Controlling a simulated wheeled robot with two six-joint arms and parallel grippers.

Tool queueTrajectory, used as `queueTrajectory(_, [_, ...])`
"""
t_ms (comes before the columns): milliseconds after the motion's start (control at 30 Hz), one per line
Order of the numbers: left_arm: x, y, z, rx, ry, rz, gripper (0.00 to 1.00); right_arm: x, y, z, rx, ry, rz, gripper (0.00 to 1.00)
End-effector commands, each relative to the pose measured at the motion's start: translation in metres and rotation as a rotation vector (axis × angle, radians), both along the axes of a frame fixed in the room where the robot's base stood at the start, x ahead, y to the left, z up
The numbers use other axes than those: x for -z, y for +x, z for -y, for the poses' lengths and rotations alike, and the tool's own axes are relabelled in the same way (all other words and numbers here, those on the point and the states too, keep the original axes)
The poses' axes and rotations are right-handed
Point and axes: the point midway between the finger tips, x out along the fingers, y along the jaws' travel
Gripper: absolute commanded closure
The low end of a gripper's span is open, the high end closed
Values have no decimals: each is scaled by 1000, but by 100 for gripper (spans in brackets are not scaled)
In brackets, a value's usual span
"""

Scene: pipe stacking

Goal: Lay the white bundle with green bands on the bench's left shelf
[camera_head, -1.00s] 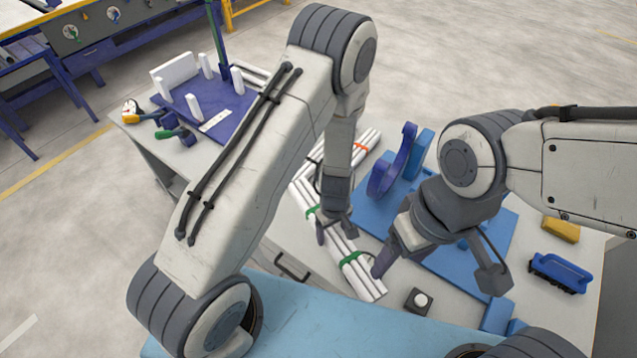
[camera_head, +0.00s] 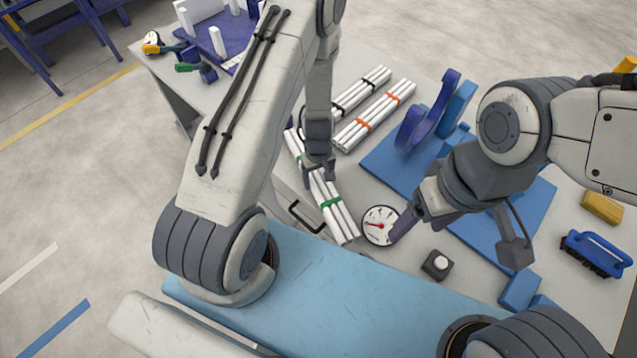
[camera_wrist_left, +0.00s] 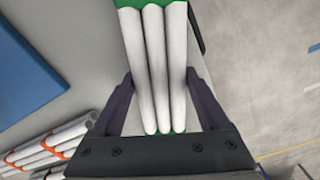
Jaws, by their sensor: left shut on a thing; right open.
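The white bundle with green bands (camera_head: 341,222) is in my left gripper (camera_head: 319,172), near the bench's front edge in the head view. The left wrist view shows its white pipes (camera_wrist_left: 155,65) between the two dark fingers (camera_wrist_left: 156,100), with green bands at both visible ends. How high it hangs cannot be told. My right gripper (camera_head: 455,240) is open and empty over the bench's right part. A violet-blue shelf board (camera_head: 237,32) with white uprights is at the bench's far left, partly hidden by my left arm.
A bundle with orange bands (camera_head: 375,117) and one with black bands (camera_head: 360,90) lie behind. A dial gauge (camera_head: 380,225), a black button box (camera_head: 437,264) and a blue brush (camera_head: 597,252) are on the bench. A blue plate (camera_head: 385,165) carries a violet ring (camera_head: 418,120).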

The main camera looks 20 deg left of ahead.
Motion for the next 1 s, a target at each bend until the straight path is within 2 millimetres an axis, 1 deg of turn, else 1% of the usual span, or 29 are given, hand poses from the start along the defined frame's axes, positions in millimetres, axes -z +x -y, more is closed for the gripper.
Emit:
queueTrajectory(33, [9,1,0,0,0,1,100,10,0,0,0,0,0,25])
queueTrajectory(300, [7,1,0,0,0,1,100,7,0,0,-1,0,0,25])
queueTrajectory(433, [11,0,0,0,0,1,100,11,0,0,-1,0,0,25])
queueTrajectory(467, [11,0,0,0,1,1,19,11,0,0,-1,0,0,25])
queueTrajectory(500, [10,0,0,0,0,0,4,10,0,0,-1,0,0,25])
queueTrajectory(533, [10,0,0,0,0,0,0,10,0,0,-1,0,0,25])
queueTrajectory(833, [8,0,0,0,0,0,0,8,0,0,-1,0,0,25])
queueTrajectory(1000, [-3,0,0,0,0,0,0,-3,0,0,-1,0,0,25])
